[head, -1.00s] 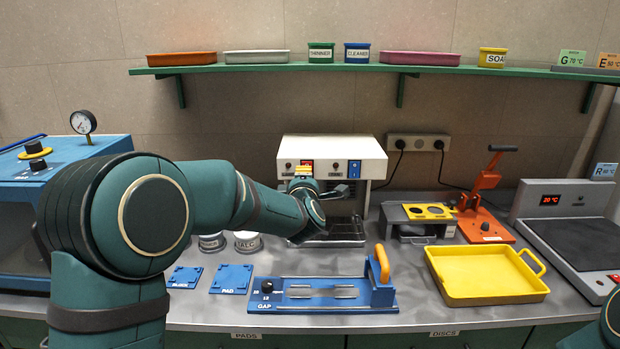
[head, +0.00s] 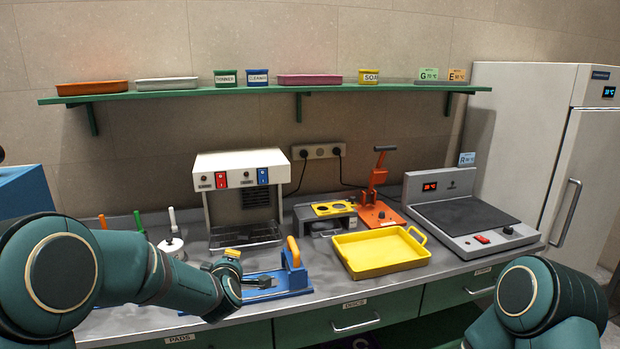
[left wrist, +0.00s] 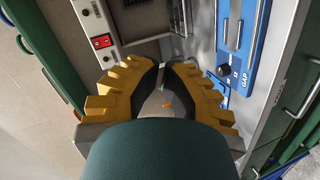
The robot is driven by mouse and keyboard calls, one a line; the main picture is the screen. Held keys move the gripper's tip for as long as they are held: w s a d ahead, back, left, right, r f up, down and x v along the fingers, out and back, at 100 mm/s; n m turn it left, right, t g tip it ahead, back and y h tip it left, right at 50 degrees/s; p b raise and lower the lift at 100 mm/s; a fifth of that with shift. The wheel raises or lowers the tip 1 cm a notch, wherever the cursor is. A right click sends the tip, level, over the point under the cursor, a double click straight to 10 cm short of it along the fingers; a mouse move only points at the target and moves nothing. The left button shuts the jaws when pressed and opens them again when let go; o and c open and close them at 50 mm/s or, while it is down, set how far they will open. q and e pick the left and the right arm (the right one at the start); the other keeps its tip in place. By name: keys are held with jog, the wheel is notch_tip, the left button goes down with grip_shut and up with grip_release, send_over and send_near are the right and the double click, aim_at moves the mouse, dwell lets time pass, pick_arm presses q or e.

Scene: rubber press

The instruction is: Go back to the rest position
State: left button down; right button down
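The blue gap fixture also shows at the right of that view (left wrist: 239,45). My right arm shows at the lower right of the head view, but its gripper is outside the picture.
A white press-like machine (head: 240,170), a yellow tray (head: 382,268), an orange stand (head: 380,214) and a grey hot plate (head: 465,217) stand on the counter. A green shelf (head: 350,89) is above. A white fridge (head: 520,130) stands right. Green drawers line the counter's front.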

pick_arm(q)
jog(key=s+d+f+m+g+h, duration=0.2)
jog(key=s+f+m+g, duration=0.2)
jog(key=s+f, duration=0.6)
jog(key=s+d+f+m+g+h, duration=0.25)
jog(key=s+f+m, duration=0.3)
jog(key=f, duration=0.85)
jog(key=s+d+f+m+g+h, duration=0.1)
jog(key=s+d+f+m+g, duration=0.1)
jog(key=s, duration=0.6)
jog(key=s+d+f+m+g, duration=0.2)
jog(key=s+f+g, duration=0.2)
jog(key=s, duration=0.5)
jog(key=shift+s+d+f+h, duration=0.25)
jog(key=shift+d+f+h, duration=0.1)
jog(key=shift+f, duration=0.25)
jog(key=shift+m, duration=0.25)
